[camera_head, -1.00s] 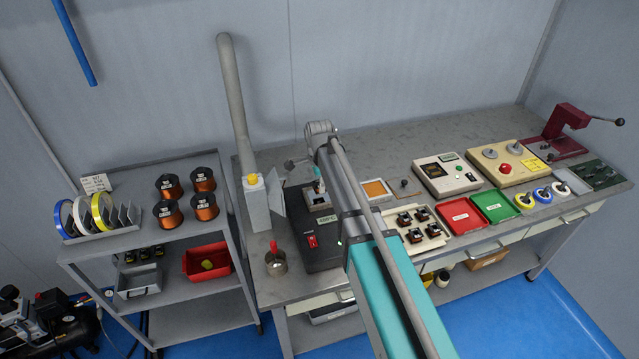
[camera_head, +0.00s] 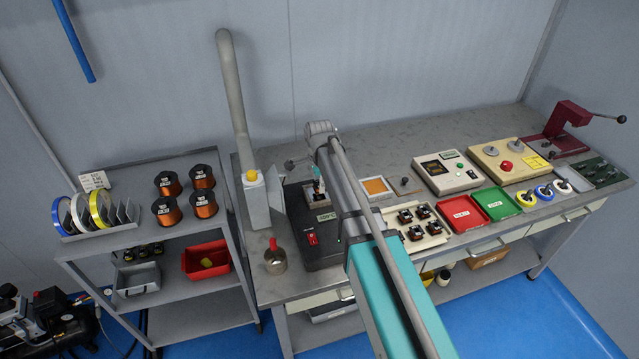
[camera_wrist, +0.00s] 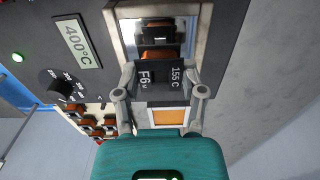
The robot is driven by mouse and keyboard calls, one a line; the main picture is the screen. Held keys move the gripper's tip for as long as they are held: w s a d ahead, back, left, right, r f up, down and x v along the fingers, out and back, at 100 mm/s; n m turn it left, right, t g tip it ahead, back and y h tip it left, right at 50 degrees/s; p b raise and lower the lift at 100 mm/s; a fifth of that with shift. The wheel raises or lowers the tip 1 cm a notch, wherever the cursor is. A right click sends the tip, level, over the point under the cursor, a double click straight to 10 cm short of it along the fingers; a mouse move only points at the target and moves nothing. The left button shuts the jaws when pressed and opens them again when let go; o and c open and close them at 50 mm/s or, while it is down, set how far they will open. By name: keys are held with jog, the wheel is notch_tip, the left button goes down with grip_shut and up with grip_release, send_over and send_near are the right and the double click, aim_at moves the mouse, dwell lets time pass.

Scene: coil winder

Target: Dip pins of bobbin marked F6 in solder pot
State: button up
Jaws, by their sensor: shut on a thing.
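The bobbin marked F6 (camera_wrist: 158,76) is between the fingers of my gripper (camera_wrist: 160,92) in the wrist view. Its dark face also reads 155 C, and some orange winding shows above it. My gripper is shut on it. The solder pot (camera_head: 324,258) is a black box with a red switch; its display (camera_wrist: 77,41) reads 400°C. The bobbin is at the pot's square opening (camera_wrist: 192,33), where a mirror-like surface shows a reflection. The pins are hidden, so I cannot tell whether they touch the solder. In the head view my arm covers part of the pot.
A cream tray (camera_head: 440,238) with several bobbins stands right of the pot. Beyond it are a red tray (camera_head: 462,213) and a green tray (camera_head: 497,204).

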jog(key=shift+f+b, duration=0.7)
jog(key=shift+f, duration=0.05)
jog(key=shift+r, duration=0.15)
dwell(1.8)
jog(key=shift+r+p, duration=2.65)
jog(key=shift+p, duration=0.2)
